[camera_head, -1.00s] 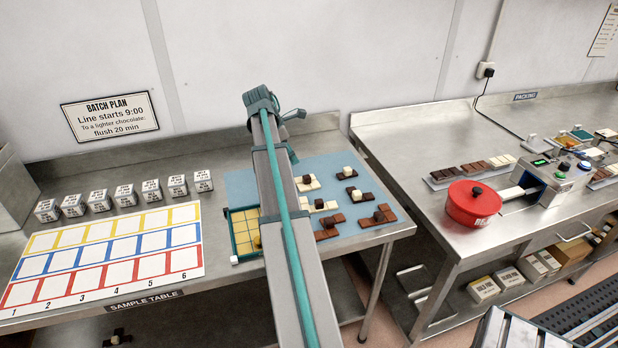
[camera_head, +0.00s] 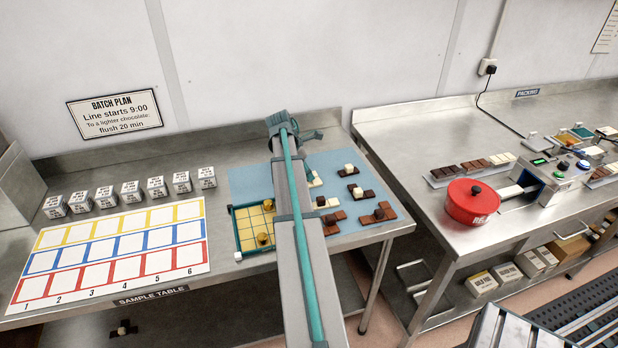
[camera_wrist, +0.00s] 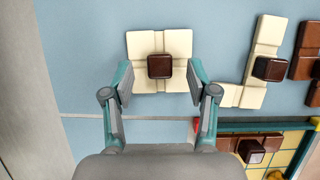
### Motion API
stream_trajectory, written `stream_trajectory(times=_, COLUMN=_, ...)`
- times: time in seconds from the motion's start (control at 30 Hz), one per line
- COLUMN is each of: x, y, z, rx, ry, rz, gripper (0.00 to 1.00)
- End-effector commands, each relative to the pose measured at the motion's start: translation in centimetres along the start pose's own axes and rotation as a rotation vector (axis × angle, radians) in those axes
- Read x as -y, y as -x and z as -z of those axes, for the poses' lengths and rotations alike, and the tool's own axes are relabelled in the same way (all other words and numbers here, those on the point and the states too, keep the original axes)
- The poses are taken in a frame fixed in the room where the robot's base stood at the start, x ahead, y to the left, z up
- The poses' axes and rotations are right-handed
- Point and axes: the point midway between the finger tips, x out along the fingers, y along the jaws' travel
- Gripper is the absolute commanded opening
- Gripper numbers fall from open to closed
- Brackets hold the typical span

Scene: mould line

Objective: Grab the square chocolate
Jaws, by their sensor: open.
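The square chocolate (camera_wrist: 142,42) is a cream two-by-two block with a dark brown knob (camera_wrist: 160,66) on top. It lies flat on the blue mat in the upper middle of the wrist view. My gripper (camera_wrist: 160,80) is open, with one finger on each side of the block's lower half, the knob between and just ahead of the tips. Nothing is held. I cannot tell the height of the tips above the mat. In the head view my arm covers part of the square chocolate (camera_head: 315,181), and the fingers cannot be made out.
A cream angled piece (camera_wrist: 262,45) with a dark knob lies to the right, brown pieces (camera_wrist: 306,50) beyond it. The yellow-gridded tray (camera_head: 238,246) sits close by, with a brown piece (camera_wrist: 262,142) in it. Other chocolates share the blue mat (camera_head: 245,182). The mat left of the block is clear.

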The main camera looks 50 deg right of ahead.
Motion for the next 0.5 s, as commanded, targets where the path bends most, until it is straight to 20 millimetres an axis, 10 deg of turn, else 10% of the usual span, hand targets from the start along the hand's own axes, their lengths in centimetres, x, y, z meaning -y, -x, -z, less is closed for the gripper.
stream_trajectory(times=0.4, x=0.0, y=-1.5, z=0.0, rx=0.0, ry=-0.001, rz=-0.001, gripper=0.58)
stream_trajectory(times=0.5, x=0.0, y=-1.5, z=0.0, rx=0.0, ry=-0.001, rz=0.0, gripper=0.43)
